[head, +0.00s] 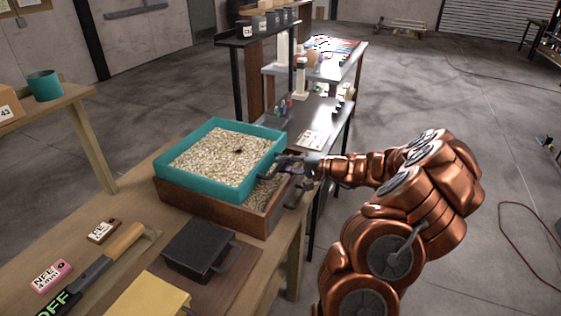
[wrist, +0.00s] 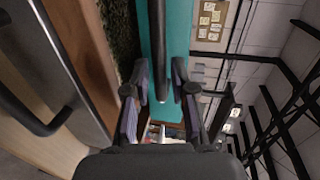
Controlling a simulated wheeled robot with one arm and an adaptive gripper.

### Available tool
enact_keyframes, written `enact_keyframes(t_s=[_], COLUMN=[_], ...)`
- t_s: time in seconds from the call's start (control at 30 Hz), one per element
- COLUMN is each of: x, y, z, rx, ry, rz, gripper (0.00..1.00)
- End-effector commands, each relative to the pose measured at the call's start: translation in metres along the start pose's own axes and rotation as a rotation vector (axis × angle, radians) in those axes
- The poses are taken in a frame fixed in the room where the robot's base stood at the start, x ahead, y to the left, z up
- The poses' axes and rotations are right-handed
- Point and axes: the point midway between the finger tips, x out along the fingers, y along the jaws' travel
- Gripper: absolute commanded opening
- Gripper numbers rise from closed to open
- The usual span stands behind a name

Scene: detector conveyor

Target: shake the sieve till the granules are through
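The teal sieve (head: 206,177) sits over the brown wooden box (head: 212,208) on the bench, set toward its back left. Pale granules (head: 222,155) cover most of its inside, with a small dark spot near the middle. More granules (head: 264,195) show in the open right part of the box. My gripper (head: 283,166) is at the sieve's right side. In the wrist view the sieve's dark bar handle (wrist: 157,45) runs between the two fingers of my gripper (wrist: 160,85), which are close around it. The teal wall (wrist: 178,30) lies behind. The sieve's underside is hidden.
A dark lidded box with a handle (head: 198,250) stands in front of the wooden box. A yellow block (head: 148,297), a wood-handled tool (head: 110,255) and small labelled blocks (head: 104,230) lie nearer. A dark side bench (head: 310,122) stands behind. Open floor lies right.

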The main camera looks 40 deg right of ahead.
Motion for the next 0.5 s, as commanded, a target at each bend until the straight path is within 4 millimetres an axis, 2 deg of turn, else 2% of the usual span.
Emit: enact_keyframes(t_s=[0.2,0.5], x=[0.0137,0.0150], y=[-0.0005,0.0001], z=[-0.0001,-0.0001], rx=[0.000,0.000], ry=[0.001,0.001], rz=[0.001,0.001], gripper=[0.25,0.23])
